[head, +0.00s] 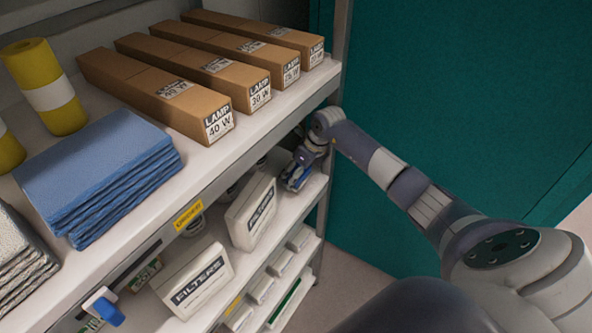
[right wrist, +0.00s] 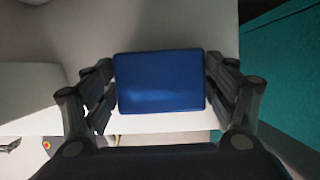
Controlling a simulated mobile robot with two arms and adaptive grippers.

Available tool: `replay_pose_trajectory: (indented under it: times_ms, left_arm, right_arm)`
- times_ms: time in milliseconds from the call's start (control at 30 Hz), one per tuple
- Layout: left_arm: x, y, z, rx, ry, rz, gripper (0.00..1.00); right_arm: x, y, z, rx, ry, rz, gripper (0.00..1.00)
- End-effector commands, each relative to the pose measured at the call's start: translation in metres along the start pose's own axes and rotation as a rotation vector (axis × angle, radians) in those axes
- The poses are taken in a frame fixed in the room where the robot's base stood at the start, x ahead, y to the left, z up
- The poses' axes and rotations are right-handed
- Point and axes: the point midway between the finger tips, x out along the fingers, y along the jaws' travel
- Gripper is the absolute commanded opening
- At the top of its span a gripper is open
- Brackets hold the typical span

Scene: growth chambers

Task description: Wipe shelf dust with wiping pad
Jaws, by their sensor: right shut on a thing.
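My right gripper (head: 299,168) reaches in from the right, at the right end of the shelf (head: 284,213) below the top one. It is shut on a blue wiping pad (right wrist: 160,83), whose flat blue back fills the space between the fingers in the right wrist view. In the head view the pad is small and partly hidden by the gripper. Beyond the pad the wrist view shows a pale shelf surface (right wrist: 165,28). I cannot tell whether the pad touches the shelf, and I make out no dust. My left gripper is not in view.
White filter boxes (head: 193,280) stand on the same shelf, left of the gripper. The top shelf above holds lamp boxes (head: 160,90), folded blue cloths (head: 95,165) and yellow rolls (head: 43,85). A metal post (head: 341,45) stands close to my right arm.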

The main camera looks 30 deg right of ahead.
Motion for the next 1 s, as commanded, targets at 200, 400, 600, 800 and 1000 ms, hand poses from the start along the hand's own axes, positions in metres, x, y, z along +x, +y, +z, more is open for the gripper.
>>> replay_pose_trajectory:
  times_ms: [200,400,600,800,1000]
  left_arm:
    - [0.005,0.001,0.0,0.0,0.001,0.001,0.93]
    - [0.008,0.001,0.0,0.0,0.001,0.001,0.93]
    - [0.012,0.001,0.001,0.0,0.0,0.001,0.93]
    - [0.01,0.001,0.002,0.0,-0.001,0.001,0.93]
    - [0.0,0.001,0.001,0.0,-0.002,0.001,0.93]
  right_arm:
    - [0.005,0.0,-0.002,0.0,-0.001,-0.001,0.5]
    - [0.008,0.0,-0.003,0.0,-0.001,-0.001,0.5]
    - [0.012,-0.001,-0.005,0.0,-0.001,-0.001,0.5]
    - [0.012,0.002,-0.005,-0.001,-0.001,0.0,0.5]
    - [0.009,0.018,-0.004,-0.002,0.001,0.001,0.5]
